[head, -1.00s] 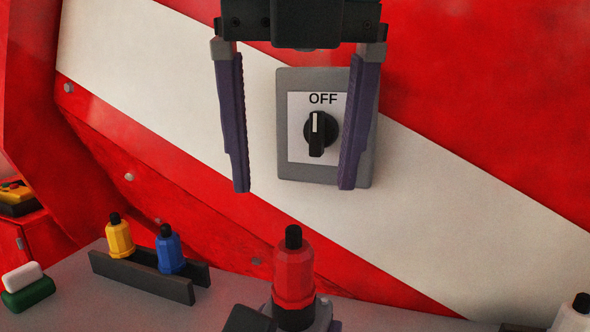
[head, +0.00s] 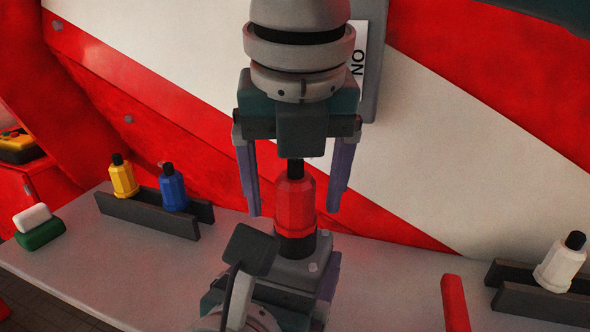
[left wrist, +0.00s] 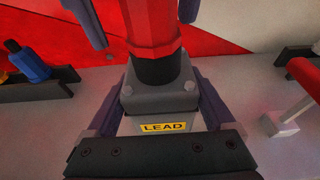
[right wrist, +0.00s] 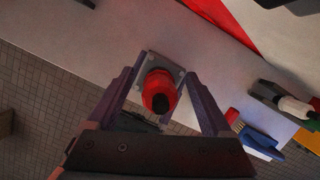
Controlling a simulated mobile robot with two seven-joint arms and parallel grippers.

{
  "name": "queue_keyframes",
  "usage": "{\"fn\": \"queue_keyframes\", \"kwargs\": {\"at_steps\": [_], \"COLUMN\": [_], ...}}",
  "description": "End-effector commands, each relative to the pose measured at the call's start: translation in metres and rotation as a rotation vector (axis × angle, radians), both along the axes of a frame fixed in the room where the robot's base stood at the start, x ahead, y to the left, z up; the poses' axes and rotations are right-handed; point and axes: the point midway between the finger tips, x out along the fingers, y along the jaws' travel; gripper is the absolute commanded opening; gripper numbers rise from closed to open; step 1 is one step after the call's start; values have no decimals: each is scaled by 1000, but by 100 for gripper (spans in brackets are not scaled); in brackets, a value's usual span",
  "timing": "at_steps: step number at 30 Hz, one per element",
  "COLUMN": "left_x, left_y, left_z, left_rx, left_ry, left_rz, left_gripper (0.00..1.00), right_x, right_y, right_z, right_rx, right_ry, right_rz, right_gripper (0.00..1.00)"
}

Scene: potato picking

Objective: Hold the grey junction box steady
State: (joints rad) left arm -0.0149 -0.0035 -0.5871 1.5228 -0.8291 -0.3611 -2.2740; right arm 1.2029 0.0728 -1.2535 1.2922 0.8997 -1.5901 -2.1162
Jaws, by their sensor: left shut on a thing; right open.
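The grey junction box (head: 297,268) stands at the bench's front, with a yellow LEAD label (left wrist: 163,127) on its face in the left wrist view. A red connector (head: 295,203) with a black tip stands upright on it. My left gripper (left wrist: 165,90) is shut on the box, one finger on each side. My right gripper (head: 293,210) is open, its fingers on either side of the red connector with visible gaps. In the right wrist view the connector (right wrist: 158,90) lies between the open fingers. The box's lower part is hidden by my left gripper.
A rack (head: 150,215) holds yellow (head: 123,180) and blue (head: 173,190) connectors at left. Another rack (head: 540,300) holds a white connector (head: 560,267) at right. A red bar (head: 455,303) is nearer. A grey switch panel (head: 376,60) is partly hidden behind my right arm.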

Motion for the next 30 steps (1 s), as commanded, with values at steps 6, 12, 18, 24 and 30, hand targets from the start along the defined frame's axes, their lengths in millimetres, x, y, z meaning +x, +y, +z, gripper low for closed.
{"fn": "queue_keyframes", "kwargs": {"at_steps": [6,12,18,24,30], "left_x": [0,0,0,0,0], "left_y": [0,0,0,0,0], "left_z": [0,0,0,0,0], "left_rx": [-1,-1,-1,-1,-1], "left_ry": [0,0,0,0,0], "left_rz": [0,0,0,0,0], "left_gripper": [0,0,0,0,0], "right_x": [0,0,0,0,0], "right_y": [0,0,0,0,0], "right_z": [0,0,0,0,0], "right_rx": [0,0,0,0,0], "right_ry": [0,0,0,1,0], "right_rz": [0,0,-1,-1,-1], "right_gripper": [72,49,27,4,41]}}
